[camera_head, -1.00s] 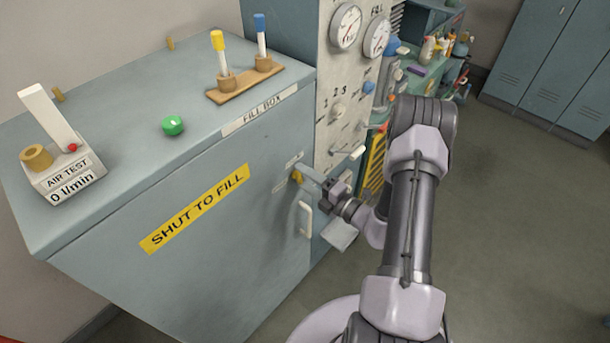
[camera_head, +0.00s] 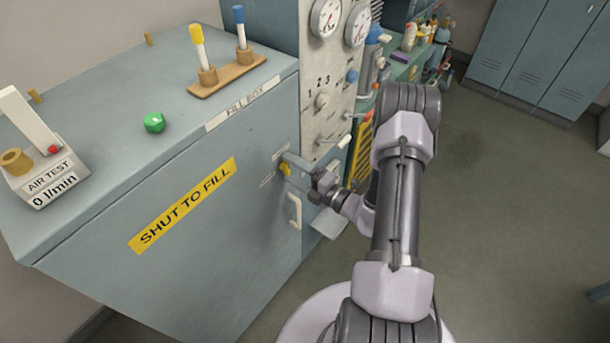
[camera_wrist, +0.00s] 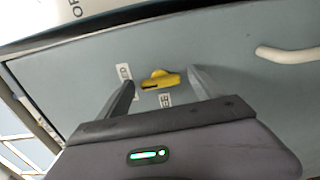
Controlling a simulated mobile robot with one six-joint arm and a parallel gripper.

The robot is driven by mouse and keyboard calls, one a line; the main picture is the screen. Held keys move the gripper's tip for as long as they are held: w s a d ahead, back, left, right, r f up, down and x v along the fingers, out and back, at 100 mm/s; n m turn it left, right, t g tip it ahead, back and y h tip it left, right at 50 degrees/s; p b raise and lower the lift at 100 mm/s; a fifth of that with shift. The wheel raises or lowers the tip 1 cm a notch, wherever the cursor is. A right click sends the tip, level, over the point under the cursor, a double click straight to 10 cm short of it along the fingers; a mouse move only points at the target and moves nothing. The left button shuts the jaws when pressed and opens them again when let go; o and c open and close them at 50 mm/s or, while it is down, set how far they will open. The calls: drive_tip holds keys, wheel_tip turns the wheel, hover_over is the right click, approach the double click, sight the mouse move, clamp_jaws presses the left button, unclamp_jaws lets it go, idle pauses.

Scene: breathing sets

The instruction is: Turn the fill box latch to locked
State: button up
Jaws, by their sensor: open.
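The fill box (camera_head: 90,245) is a large grey-blue cabinet with a yellow "SHUT TO FILL" label on its closed front. Its yellow latch (camera_head: 285,169) sits near the front's upper right corner, and shows in the wrist view (camera_wrist: 160,79) between two small white labels. One label lies beside the latch's pointed end and one below it; their words are too small to read surely. My gripper (camera_head: 298,170) is open, its fingers pointing at the box front. In the wrist view its two fingers (camera_wrist: 162,84) stand on either side of the latch, with gaps visible. Contact cannot be told.
A white handle (camera_head: 295,210) is just below the latch. A panel with gauges and knobs (camera_head: 325,75) stands right of the box. On top are a wooden rack (camera_head: 228,82) with two capped tubes, a green button (camera_head: 154,122) and an air tester (camera_head: 45,180). Floor at right is clear.

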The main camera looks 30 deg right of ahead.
drive_tip(key=p+v, duration=0.2)
drive_tip(key=v, duration=1.5)
drive_tip(key=a+r+n+g+y+b, duration=0.2)
drive_tip(key=a+r+n+g, duration=0.6)
drive_tip(key=n, duration=0.5)
drive_tip(key=a+r+n+g+y+b, duration=0.25)
drive_tip(key=a+n+g, duration=0.45)
drive_tip(key=a+n, duration=0.45)
drive_tip(key=s+a+r+n+t+h+b, duration=0.1)
drive_tip(key=s+a+r+n+t+h, duration=0.1)
drive_tip(key=n, duration=0.8)
drive_tip(key=s+a+r+n+t+h+b, duration=0.1)
drive_tip(key=s+r+n+h, duration=0.4)
drive_tip(key=n, duration=0.6)
drive_tip(key=shift+s+a+r+t+h+b, duration=0.15)
drive_tip(key=shift+a+r+t+h+b, duration=0.25)
drive_tip(key=shift+a+r+h+b, duration=0.4)
